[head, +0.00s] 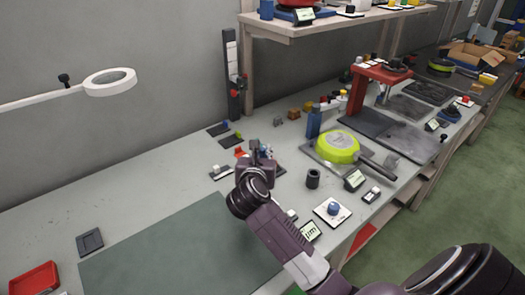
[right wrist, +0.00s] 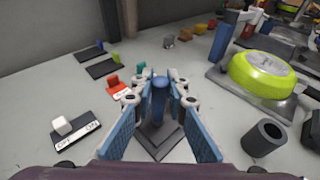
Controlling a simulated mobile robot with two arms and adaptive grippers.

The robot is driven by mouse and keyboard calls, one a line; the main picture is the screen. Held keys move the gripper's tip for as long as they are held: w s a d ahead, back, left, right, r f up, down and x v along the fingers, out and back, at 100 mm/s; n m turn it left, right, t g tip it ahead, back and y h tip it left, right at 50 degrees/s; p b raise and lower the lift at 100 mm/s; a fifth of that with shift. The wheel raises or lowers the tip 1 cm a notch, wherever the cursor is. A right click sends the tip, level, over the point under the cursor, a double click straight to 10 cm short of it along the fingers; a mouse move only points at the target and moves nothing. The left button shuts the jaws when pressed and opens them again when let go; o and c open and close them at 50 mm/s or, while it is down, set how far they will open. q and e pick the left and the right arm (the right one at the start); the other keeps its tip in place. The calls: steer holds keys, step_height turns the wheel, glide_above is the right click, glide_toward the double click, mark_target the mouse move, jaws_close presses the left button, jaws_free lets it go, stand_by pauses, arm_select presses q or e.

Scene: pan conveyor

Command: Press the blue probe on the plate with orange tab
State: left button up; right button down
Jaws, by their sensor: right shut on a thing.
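My right gripper (right wrist: 160,88) is shut on the blue probe (right wrist: 159,80), an upright blue piece with a round top between the fingertips. A dark square plate or base (right wrist: 153,149) lies below it; I cannot tell whether the probe touches it. In the head view the right gripper (head: 262,150) is over the middle of the bench and hides most of the probe. A small plate with a red-orange tab (right wrist: 117,90) lies just left of the gripper, and it also shows in the head view (head: 240,153). My left gripper is not in view.
Dark plates with green (right wrist: 103,68) and blue (right wrist: 87,54) tabs lie farther back. A white-tab plate (right wrist: 76,135) is at left. A black cup (right wrist: 264,138) and yellow-green pan (head: 337,147) stand at right. The green mat (head: 180,255) is bare.

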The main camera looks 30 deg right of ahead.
steer(key=shift+f, duration=0.4)
stand_by(0.6)
steer(key=shift+r+p, duration=0.7)
steer(key=shift+r, duration=0.2)
step_height(320, 180, up, 2)
steer(key=shift+r+p, duration=0.1)
steer(key=shift+p, duration=0.85)
step_height(320, 180, up, 3)
steer(key=p, duration=0.3)
steer(key=shift+r, duration=0.15)
